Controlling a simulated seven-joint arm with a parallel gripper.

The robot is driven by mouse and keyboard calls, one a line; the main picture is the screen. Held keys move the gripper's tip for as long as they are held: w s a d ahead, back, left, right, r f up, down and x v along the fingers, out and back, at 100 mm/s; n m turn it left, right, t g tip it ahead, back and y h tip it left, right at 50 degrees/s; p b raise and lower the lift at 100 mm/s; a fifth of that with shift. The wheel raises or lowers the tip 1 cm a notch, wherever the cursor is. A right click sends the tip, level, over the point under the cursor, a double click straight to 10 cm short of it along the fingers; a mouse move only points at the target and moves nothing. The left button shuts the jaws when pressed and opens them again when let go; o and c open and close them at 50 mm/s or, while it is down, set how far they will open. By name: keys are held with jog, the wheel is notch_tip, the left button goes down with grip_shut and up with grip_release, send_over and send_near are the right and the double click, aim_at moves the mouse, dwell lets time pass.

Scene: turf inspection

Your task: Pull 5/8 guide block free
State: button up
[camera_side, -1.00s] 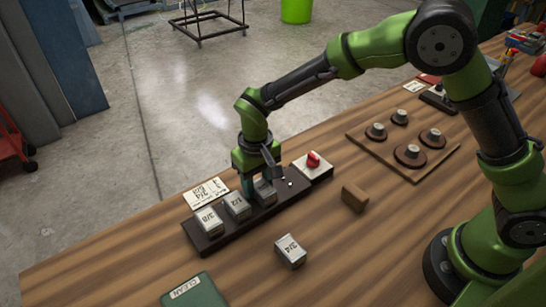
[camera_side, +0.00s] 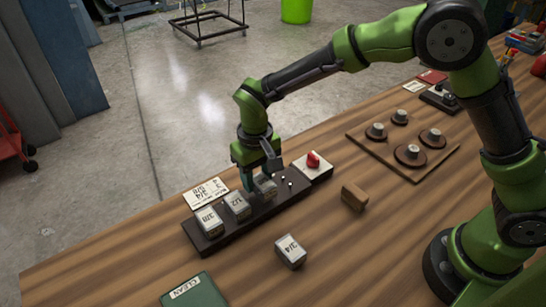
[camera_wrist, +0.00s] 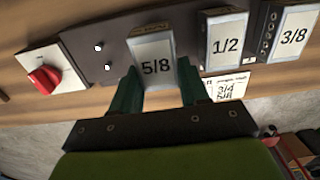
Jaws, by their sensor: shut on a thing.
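The 5/8 guide block (camera_wrist: 153,66) is a grey block with a dark printed label, between the two green fingers of my gripper (camera_wrist: 158,72) in the wrist view. In the side view my gripper (camera_side: 260,178) is shut on the block (camera_side: 266,186) at the dark rail (camera_side: 215,240). The block looks slightly raised, but I cannot tell whether its underside is clear of the rail. The 1/2 block (camera_side: 237,206) and the 3/8 block (camera_side: 210,221) sit on the rail to its left. Two bare pegs (camera_wrist: 98,47) show beside the held block.
A white plate with a red knob (camera_side: 313,161) is at the rail's right end. A label card (camera_side: 205,192) lies behind the rail. A loose 3/4 block (camera_side: 290,251), a brown block (camera_side: 354,196) and a green CLEAN pad (camera_side: 195,293) lie in front, with bare table between.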

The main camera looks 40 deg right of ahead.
jog(key=shift+r, duration=0.4)
jog(key=shift+r, duration=2.4)
